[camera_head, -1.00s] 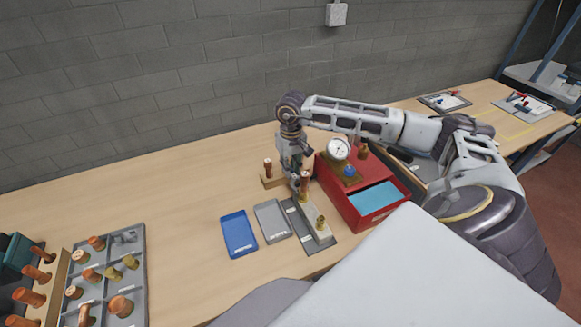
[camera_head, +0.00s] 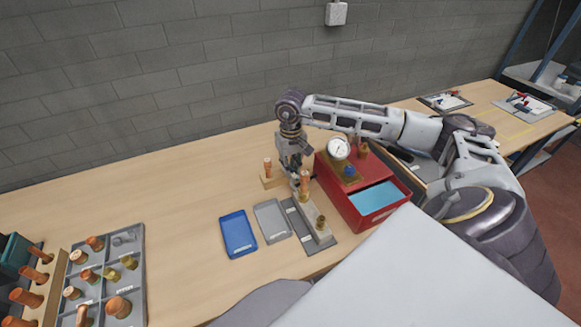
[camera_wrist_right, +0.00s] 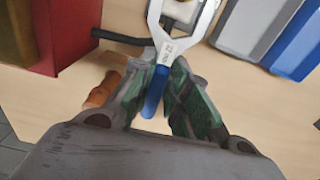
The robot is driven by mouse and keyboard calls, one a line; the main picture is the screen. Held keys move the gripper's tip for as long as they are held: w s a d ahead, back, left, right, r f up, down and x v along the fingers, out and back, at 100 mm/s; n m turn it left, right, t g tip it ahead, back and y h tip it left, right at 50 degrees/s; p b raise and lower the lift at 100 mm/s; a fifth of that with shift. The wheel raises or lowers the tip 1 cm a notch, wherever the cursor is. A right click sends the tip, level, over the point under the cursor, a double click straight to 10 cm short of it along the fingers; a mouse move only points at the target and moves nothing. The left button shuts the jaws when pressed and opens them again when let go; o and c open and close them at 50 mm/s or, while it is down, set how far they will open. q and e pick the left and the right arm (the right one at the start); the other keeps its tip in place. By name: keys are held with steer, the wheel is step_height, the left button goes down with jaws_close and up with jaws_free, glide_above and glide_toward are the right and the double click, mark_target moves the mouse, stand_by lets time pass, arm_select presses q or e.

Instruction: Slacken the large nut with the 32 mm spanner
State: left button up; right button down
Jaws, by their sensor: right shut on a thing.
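The spanner (camera_wrist_right: 164,50) has a silver open-ended head and a blue handle. Its marking reads like 32. My right gripper (camera_head: 297,173) is shut on the handle; its green-lined fingers (camera_wrist_right: 156,88) sit on both sides of it in the wrist view. The open jaws reach the top edge of that view, with a pale part between them. The large nut cannot be made out clearly there. My left gripper is out of view.
A red box (camera_head: 362,213) with a gauge (camera_head: 339,148) stands right of the fixture. A grey tray (camera_head: 272,222) and a blue tray (camera_head: 238,234) lie left of it. A wooden block with a copper post (camera_head: 268,169) stands behind. The left middle of the bench is clear.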

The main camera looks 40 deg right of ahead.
stand_by(0.3)
steer(key=shift+s+a+b, duration=0.15)
steer(key=shift+s+b, duration=0.2)
steer(key=shift+s, duration=0.3)
steer(key=shift+s+a+b, duration=0.15)
steer(key=shift+s+b, duration=0.15)
steer(key=shift+s, duration=0.35)
stand_by(1.2)
